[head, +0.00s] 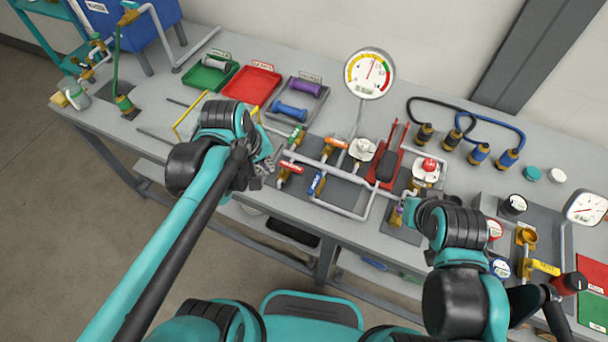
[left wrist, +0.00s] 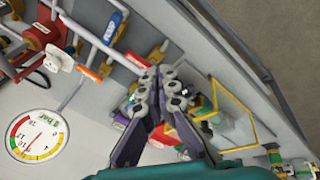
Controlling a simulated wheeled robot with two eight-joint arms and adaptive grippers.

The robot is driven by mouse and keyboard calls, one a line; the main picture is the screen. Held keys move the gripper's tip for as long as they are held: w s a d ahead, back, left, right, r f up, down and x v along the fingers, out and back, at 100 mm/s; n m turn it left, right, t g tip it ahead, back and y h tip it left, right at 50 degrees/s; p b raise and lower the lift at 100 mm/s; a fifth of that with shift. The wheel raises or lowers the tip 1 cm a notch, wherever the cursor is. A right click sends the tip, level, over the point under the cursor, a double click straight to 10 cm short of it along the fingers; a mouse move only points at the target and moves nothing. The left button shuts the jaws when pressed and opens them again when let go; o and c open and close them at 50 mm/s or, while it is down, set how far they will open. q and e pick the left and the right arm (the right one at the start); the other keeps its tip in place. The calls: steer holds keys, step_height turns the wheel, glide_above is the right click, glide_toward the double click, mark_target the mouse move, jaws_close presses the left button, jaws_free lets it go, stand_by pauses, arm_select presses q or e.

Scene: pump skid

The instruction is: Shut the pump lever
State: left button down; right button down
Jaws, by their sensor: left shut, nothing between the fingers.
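Several small valve levers sit on the pipework: a red lever (head: 290,168), a blue lever (head: 316,184), an orange lever (head: 336,142) and a green lever (head: 296,134). I cannot read which one is the pump's. A red unit with a dark grey body (head: 386,166) stands to their right. My left gripper (head: 257,183) is shut and empty, just left of the red lever. In the left wrist view its fingers (left wrist: 158,84) are together near a brass valve, with the blue lever (left wrist: 113,26) farther up. My right gripper's fingers are hidden behind its wrist.
A round gauge (head: 369,73) rises behind the pipes. Green, red (head: 252,84) and grey trays lie at the back left. A yellow wire frame (head: 190,117) stands behind my left wrist. Black and blue hoses (head: 500,124) lie at the back right.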

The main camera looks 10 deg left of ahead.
mark_target(315, 185)
arm_select(q)
steer(key=w+d+f+n+g+h+p, duration=0.1)
steer(key=w+d+f+n+g+p, duration=0.1)
steer(key=w+n+g, duration=0.2)
steer(key=shift+w+n+p, duration=0.3)
steer(key=shift+w+n, duration=1)
steer(key=shift+n, duration=0.6)
steer(key=shift+d, duration=0.1)
steer(key=f+b, duration=0.1)
steer(key=f, duration=0.2)
steer(key=d+f+b, duration=0.1)
steer(key=f, duration=0.2)
steer(key=d+f+b, duration=0.1)
steer(key=f, duration=0.2)
steer(key=shift+s+d+f, duration=0.15)
steer(key=shift+s+f, duration=0.2)
steer(key=d, duration=0.1)
steer(key=s+d, duration=0.1)
steer(key=d, duration=0.1)
steer(key=shift+b, duration=0.4)
steer(key=shift+d, duration=0.45)
steer(key=shift+s, duration=0.1)
